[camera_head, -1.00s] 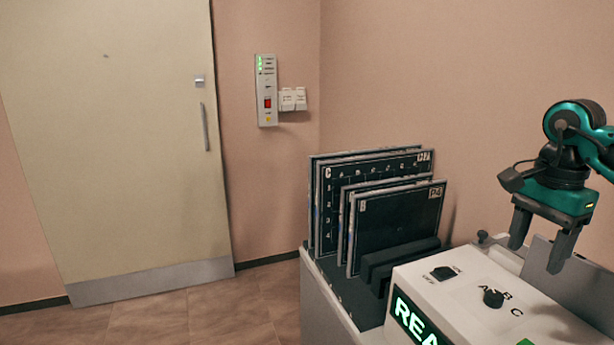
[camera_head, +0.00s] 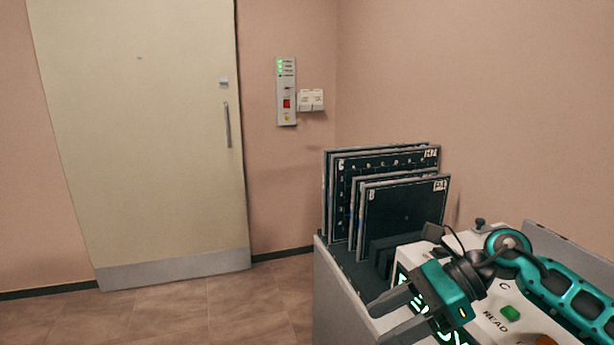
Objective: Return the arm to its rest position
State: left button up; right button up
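My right arm comes in from the right with teal links. Its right gripper (camera_head: 392,317) points to the lower left, in front of the white reader box (camera_head: 490,325). Its two dark fingers are apart with nothing seen between them. The gripper and arm hide much of the box's top and its lit green front lettering. My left gripper is not in view.
Several dark plates (camera_head: 405,215) stand upright in a rack (camera_head: 340,280) just behind the gripper. A closed door (camera_head: 145,140) is at the left. A wall panel (camera_head: 287,92) with green lights hangs beside it. Bare floor (camera_head: 200,315) lies left of the rack.

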jog(key=a+m+t+y, duration=0.7)
jog(key=m+y, duration=0.1)
jog(key=m, duration=0.6)
jog(key=s+d+f+m+t+h, duration=0.1)
jog(key=d+f+m+t+h, duration=0.35)
jog(key=m, duration=0.75)
jog(key=d+f+m+t+h, duration=0.2)
jog(key=f+m+t+h, duration=0.45)
jog(key=m, duration=0.55)
jog(key=s+d+f+m+g+h, duration=0.2)
jog(key=s+f+m+g+h, duration=0.1)
jog(key=s+f+m, duration=0.3)
jog(key=s+d+f+m+g+h, duration=0.2)
jog(key=s+f+m, duration=0.4)
jog(key=f, duration=0.3)
jog(key=shift+s+d+m+g+h, duration=0.3)
jog(key=shift+s+m+g+h, duration=0.15)
jog(key=shift+g+h, duration=0.35)
